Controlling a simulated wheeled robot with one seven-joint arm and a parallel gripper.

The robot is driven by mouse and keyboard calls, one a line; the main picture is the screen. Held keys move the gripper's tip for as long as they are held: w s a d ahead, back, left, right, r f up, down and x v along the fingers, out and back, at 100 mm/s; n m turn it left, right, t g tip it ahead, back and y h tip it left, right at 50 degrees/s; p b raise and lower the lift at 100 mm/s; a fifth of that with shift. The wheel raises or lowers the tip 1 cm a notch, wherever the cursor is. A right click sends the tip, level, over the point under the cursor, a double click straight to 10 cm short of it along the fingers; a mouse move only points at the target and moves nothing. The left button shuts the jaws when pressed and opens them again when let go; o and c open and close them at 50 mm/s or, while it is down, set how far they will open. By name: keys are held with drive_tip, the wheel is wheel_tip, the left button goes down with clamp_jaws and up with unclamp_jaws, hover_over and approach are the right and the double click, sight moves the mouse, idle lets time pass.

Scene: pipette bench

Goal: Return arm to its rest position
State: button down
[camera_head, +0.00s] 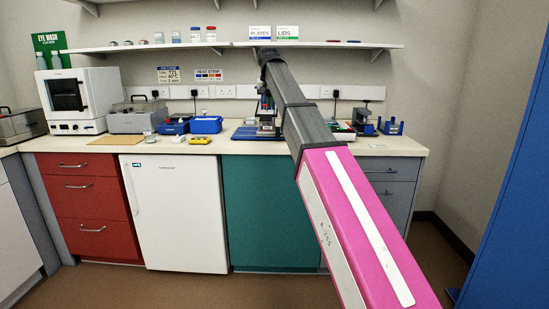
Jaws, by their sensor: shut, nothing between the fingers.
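My arm, with a pink link and a dark grey link, reaches from the lower right up to the shelf edge. Its far end is over the back of the bench. My gripper (266,118) seems to be the small dark shape below that end, over the bench top. It is shut and empty. It is small and overlaps coloured items behind it, so its fingers and any contact with them are unclear.
The bench (119,147) carries a white oven (88,92), a grey lidded box (138,116), blue boxes (206,124) and a blue mat (246,134). A shelf (140,47) runs above. A blue panel (510,200) stands at right. Open floor lies in front.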

drive_tip(key=s+d+f, duration=0.3)
drive_tip(key=d+f, duration=0.1)
drive_tip(key=f, duration=0.8)
drive_tip(key=s+d+f+g, duration=0.1)
drive_tip(key=s+d+f, duration=0.3)
drive_tip(key=f, duration=0.7)
drive_tip(key=s+d+f, duration=0.3)
drive_tip(key=d+f, duration=0.1)
drive_tip(key=f, duration=0.8)
drive_tip(key=s+d+f+g, duration=0.1)
drive_tip(key=s+d+f, duration=0.3)
drive_tip(key=s+f, duration=0.7)
drive_tip(key=s+d+f+g, duration=0.1)
drive_tip(key=s+d+f, duration=0.4)
drive_tip(key=s+f, duration=0.5)
drive_tip(key=shift+s+f, duration=0.4)
drive_tip(key=shift+f, duration=0.25)
